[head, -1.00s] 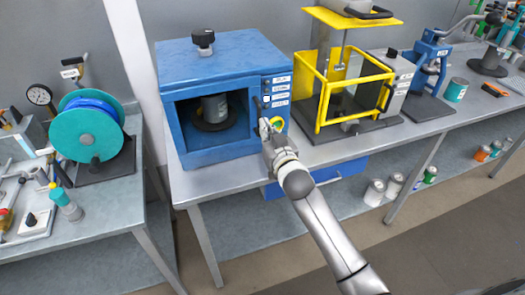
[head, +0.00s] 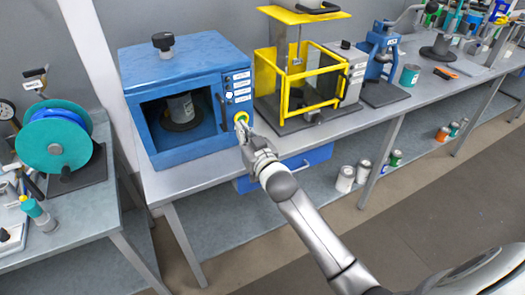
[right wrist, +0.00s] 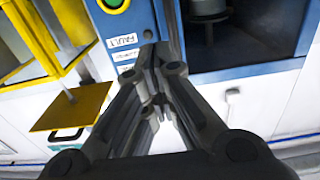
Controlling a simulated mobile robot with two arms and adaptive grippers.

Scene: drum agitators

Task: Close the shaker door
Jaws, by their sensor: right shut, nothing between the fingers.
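The shaker looks to be the blue box (head: 185,62) on the bench, with a black knob on top. Its blue front frame (head: 190,152) surrounds a dark window or opening, with a grey can (head: 180,106) inside. A dark vertical handle (head: 222,112) stands at the frame's right edge. The frame looks flush with the box. A green button with a yellow ring (head: 241,118) sits below the white labels. My right gripper (head: 245,132) is shut and empty, just below this button. In the right wrist view its fingers (right wrist: 152,55) point at the labelled panel (right wrist: 125,45). My left gripper is out of view.
A yellow-framed cage machine (head: 290,90) stands close to the right of the blue box. A teal reel (head: 55,145) stands on the left bench. Several cans (head: 345,178) stand on the lower shelf. The floor (head: 420,200) in front is clear.

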